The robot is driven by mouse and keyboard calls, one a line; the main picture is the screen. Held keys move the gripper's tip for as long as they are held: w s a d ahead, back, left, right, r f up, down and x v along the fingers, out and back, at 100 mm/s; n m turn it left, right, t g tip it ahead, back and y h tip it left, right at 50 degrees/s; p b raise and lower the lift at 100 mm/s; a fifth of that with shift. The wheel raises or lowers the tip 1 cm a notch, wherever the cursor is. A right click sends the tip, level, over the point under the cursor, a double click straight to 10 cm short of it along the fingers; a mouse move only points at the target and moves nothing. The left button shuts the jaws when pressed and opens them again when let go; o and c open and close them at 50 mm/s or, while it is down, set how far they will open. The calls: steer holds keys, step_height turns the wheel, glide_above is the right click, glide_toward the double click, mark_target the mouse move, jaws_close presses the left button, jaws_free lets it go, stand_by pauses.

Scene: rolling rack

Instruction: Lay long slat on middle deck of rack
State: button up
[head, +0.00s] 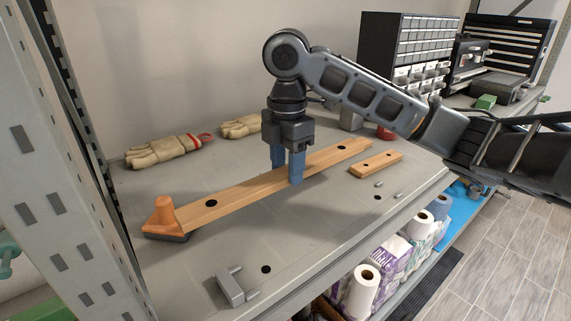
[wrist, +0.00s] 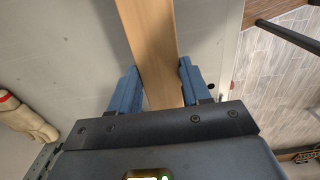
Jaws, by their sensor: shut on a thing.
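The long slat (head: 235,192) is a pale wooden board with a dark hole near its far right end. It lies lengthwise over a grey deck (head: 205,262) of the rack. My gripper (head: 286,176) points straight down with its blue fingers on either side of the slat near its middle, shut on it. In the wrist view the slat (wrist: 154,45) runs between both fingers (wrist: 158,88). Its left end meets an orange block with a dark base (head: 164,220). I cannot tell whether the slat's underside touches the deck.
A short wooden piece (head: 376,163) lies right of the slat. Work gloves (head: 165,152) lie at the back. A grey metal bracket (head: 231,287) sits at the front. A perforated upright (head: 55,170) stands at left. Paper rolls (head: 363,290) fill the shelf below.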

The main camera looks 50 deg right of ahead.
mark_target(287, 212)
steer(key=shift+f+b, duration=2.65)
steer(key=shift+f, duration=1.25)
steer(key=shift+f+b, duration=0.35)
steer(key=shift+f, duration=0.2)
steer(key=o, duration=1.3)
steer(key=shift+r, duration=3.9)
